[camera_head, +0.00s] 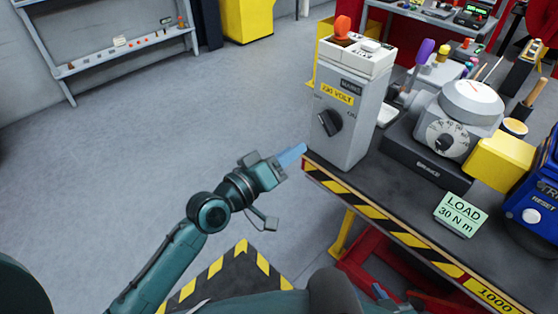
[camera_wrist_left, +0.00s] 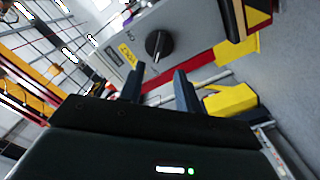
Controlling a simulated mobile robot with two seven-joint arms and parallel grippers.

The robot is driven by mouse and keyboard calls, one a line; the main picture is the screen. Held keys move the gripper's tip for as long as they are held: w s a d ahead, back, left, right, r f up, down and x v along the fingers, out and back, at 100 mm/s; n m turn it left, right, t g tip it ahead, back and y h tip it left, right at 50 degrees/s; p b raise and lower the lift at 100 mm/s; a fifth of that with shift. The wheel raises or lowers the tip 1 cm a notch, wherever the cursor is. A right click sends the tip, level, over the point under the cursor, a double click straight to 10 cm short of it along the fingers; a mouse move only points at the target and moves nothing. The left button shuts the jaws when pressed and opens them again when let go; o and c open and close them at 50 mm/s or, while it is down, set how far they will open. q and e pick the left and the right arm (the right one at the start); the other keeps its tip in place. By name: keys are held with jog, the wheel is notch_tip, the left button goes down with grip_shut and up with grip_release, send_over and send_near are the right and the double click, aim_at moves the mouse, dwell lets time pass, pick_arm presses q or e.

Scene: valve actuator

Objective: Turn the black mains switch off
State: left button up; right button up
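The black mains switch (camera_head: 330,122) is a rotary knob on the front of the grey 230 VOLT box (camera_head: 362,120), between an OFF and an ON label. I cannot tell for certain which label it points to. My left gripper (camera_head: 293,155) is lower left of the switch in the head view, apart from it. In the left wrist view, its two dark blue fingers (camera_wrist_left: 160,80) stand apart with nothing between them. The black switch (camera_wrist_left: 158,44) shows beyond the gap. Part of my right arm shows at the bottom of the head view; its fingers are not clear.
The box stands at the left corner of a workbench (camera_head: 395,208) with a striped edge. A round dial device (camera_head: 447,138), a yellow block (camera_head: 500,160) and a LOAD 30 N m sign (camera_head: 460,214) are to its right. The floor left of the bench is open.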

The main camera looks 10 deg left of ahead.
pick_arm(q)
jog(key=shift+v, duration=1.4)
jog(key=s+a+f+m+g+y, duration=0.2)
jog(key=s+a+f+y, duration=0.1)
jog(key=s+f, duration=0.5)
jog(key=s+a+f+m+g+y+p, duration=0.1)
jog(key=s+a+f+m+g+y, duration=0.1)
jog(key=s+f, duration=0.6)
notch_tip(320, 180, down, 3)
jog(key=shift+s+a+r+m+y+p, duration=0.1)
jog(key=shift+s+a+m+y+p, duration=0.3)
jog(key=shift+a+y, duration=0.6)
jog(key=shift+w+d, duration=0.15)
